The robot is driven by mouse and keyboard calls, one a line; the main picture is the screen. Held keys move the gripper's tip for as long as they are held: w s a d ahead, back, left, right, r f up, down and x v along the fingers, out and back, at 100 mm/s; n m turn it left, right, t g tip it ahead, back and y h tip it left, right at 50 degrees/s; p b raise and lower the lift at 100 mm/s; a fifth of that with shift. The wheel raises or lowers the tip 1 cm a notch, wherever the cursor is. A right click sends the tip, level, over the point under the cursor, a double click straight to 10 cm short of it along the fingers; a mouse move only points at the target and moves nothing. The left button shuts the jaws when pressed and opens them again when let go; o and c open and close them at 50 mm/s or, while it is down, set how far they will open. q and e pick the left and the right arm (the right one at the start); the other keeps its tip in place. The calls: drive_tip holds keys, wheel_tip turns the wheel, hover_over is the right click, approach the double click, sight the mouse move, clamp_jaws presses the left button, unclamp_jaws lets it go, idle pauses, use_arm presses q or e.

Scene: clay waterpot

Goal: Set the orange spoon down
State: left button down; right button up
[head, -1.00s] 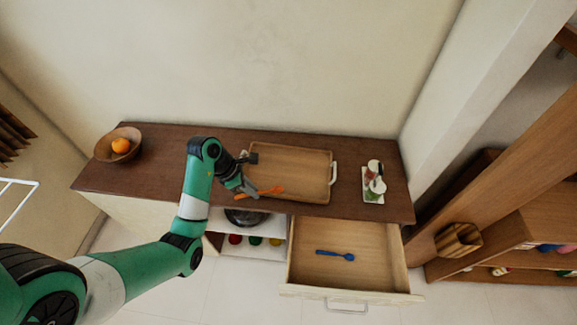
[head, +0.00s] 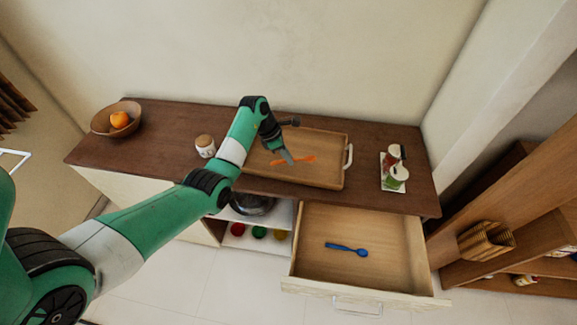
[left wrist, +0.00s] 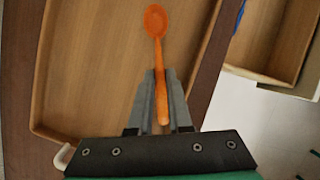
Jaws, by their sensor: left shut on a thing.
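The orange spoon (head: 300,160) is held in my left gripper (head: 286,159), above the wooden tray (head: 325,178) on the brown counter. In the left wrist view the spoon (left wrist: 157,60) lies lengthwise between the two grey fingers (left wrist: 161,95), with its bowl pointing away from the palm. The tray (left wrist: 95,60) shows below it in that view. I cannot tell whether the spoon touches the tray floor. My right gripper is not in view.
A blue spoon (head: 347,249) lies in the open drawer (head: 325,220) below the counter. A white jar (head: 205,146) stands left of the tray, and a small holder with shakers (head: 394,178) stands right. A bowl (head: 103,122) with an orange sits at the far left.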

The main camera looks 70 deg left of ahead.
use_arm(q)
wheel_tip(320, 180, down, 4)
drive_tip(key=shift+w+r+b, duration=0.1)
drive_tip(key=shift+r+b, duration=0.05)
drive_tip(key=shift+b, duration=0.9)
drive_tip(key=shift+r, duration=0.1)
drive_tip(key=c, duration=0.8)
unclamp_jaws()
drive_tip(key=shift+c, duration=0.2)
